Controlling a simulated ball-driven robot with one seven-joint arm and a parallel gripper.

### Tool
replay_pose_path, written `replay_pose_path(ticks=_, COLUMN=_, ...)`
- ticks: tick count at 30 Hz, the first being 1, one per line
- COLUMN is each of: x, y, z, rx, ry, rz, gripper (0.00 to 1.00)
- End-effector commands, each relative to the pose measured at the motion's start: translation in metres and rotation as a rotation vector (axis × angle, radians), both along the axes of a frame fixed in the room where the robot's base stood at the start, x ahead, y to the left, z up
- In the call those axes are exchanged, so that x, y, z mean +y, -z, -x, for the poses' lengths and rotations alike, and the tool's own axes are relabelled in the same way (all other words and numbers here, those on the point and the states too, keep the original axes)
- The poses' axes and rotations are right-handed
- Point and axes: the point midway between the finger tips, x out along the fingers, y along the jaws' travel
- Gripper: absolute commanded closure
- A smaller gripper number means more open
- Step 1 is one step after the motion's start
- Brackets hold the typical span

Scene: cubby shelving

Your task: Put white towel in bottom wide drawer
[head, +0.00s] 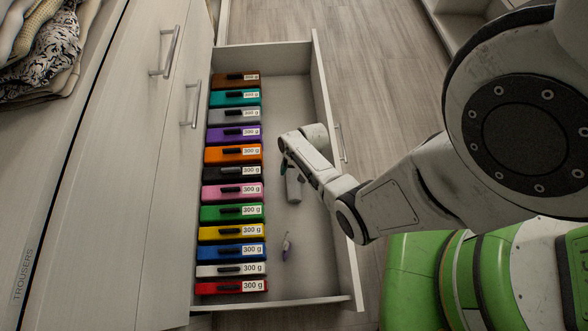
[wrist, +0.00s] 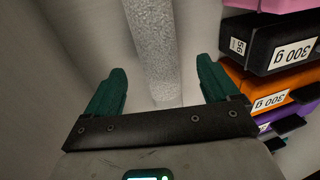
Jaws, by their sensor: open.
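The wide drawer (head: 316,60) is pulled open, and its inside shows from above. A pale, rough-textured rolled towel (wrist: 152,35) shows in the wrist view between and beyond my gripper's green fingers (wrist: 161,78). The fingers are spread, with gaps on both sides of the towel. In the head view the towel (head: 294,187) appears inside the drawer, just below my gripper (head: 285,167), right of the row of boxes. My gripper is low inside the drawer and partly hidden by my own wrist. I cannot tell how firmly the towel rests on the drawer floor.
Several coloured boxes marked 300 g (head: 233,191) line the drawer's left side. Closed cabinet doors (head: 120,150) stand at left, with folded clothes (head: 38,55) at the upper left.

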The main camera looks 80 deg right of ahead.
Motion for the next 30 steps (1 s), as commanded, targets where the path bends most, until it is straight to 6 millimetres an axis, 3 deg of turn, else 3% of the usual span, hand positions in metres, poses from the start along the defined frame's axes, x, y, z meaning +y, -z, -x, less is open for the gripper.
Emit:
replay_pose_path(ticks=1, x=-0.001, y=-0.018, z=0.003, rx=-0.001, ry=0.000, rz=0.002, gripper=0.12)
replay_pose_path(ticks=6, x=-0.003, y=-0.046, z=0.009, rx=0.000, ry=0.000, rz=0.000, gripper=0.12)
replay_pose_path(ticks=14, x=-0.004, y=-0.068, z=0.014, rx=0.001, ry=-0.005, rz=0.000, gripper=0.12)
replay_pose_path(ticks=17, x=0.004, y=-0.076, z=0.010, rx=0.006, ry=-0.057, rz=0.010, gripper=0.12)
replay_pose_path(ticks=23, x=0.055, y=-0.124, z=-0.010, rx=0.033, ry=-0.373, rz=0.074, gripper=0.12)
replay_pose_path(ticks=30, x=0.137, y=-0.214, z=-0.006, rx=0.065, ry=-0.833, rz=0.173, gripper=0.12)
